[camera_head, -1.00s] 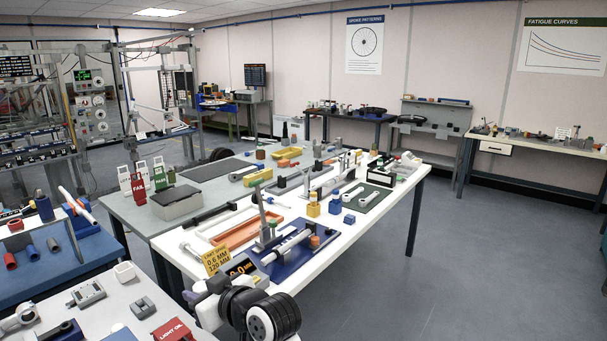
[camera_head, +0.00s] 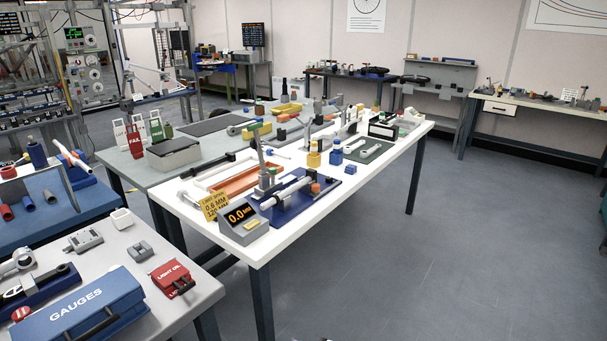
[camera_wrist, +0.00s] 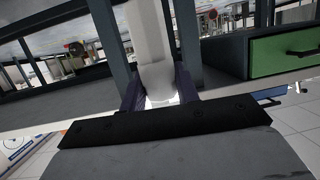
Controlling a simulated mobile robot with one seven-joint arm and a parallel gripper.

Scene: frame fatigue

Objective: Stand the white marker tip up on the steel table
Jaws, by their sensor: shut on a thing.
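My gripper (camera_wrist: 158,97) shows in the wrist view with its dark fingers shut on both sides of a thick white body, which looks like the white marker (camera_wrist: 153,40). The marker runs up to the top edge of that view; its tip end cannot be made out. My gripper and the marker are not visible in the head view. A grey-topped table (camera_head: 130,172), perhaps the steel table, stands behind the white table in the head view.
The white table (camera_head: 330,200) carries a blue fixture (camera_head: 300,195), a display (camera_head: 241,218) and several small parts. A near grey bench (camera_head: 110,257) holds a blue gauges box (camera_head: 82,306) and a red box (camera_head: 172,279). Open floor (camera_head: 430,270) lies right.

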